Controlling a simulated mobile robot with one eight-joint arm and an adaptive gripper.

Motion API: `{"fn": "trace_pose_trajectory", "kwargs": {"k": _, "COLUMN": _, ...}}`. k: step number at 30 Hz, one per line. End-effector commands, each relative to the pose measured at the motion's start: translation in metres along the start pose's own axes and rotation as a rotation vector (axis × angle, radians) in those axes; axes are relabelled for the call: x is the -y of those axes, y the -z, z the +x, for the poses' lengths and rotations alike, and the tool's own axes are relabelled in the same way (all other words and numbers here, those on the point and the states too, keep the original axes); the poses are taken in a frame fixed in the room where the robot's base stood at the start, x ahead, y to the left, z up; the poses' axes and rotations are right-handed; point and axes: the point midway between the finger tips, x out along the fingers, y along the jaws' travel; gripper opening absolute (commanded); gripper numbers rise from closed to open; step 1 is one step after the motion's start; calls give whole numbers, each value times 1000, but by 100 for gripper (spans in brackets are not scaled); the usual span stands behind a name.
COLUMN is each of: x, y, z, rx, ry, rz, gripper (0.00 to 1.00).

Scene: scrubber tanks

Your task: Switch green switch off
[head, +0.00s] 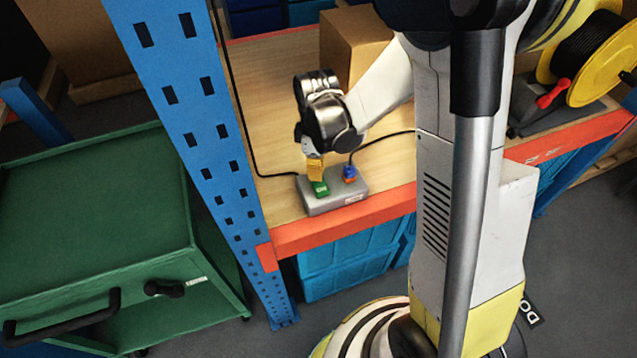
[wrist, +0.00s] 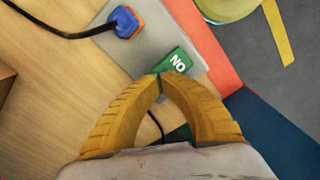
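The green switch (head: 320,188) sits on a grey box (head: 335,199) near the front edge of the wooden shelf. In the wrist view the green switch (wrist: 176,63) shows white letters that look like "ON" seen upside down. My gripper (head: 315,178) reaches down from above, directly behind the switch in the head view. Its yellow fingers (wrist: 166,77) arch together, with their tips meeting at the near edge of the switch. Whether they touch it is hard to tell. Nothing is seen held between them.
A blue plug or knob on an orange base (head: 349,173) sits beside the switch, with a black cable. A blue upright (head: 190,110) stands left of the box. A cardboard box (head: 352,45) stands behind my gripper. A green cart (head: 95,215) is at left.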

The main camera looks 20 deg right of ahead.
Motion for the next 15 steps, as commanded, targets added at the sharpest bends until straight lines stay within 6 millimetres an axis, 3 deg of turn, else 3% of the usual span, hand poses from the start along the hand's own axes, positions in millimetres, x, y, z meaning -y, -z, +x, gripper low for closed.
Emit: {"fn": "trace_pose_trajectory", "kwargs": {"k": 15, "x": 0, "y": 0, "z": 8, "rx": 0, "ry": 0, "rz": 0, "gripper": 0}}
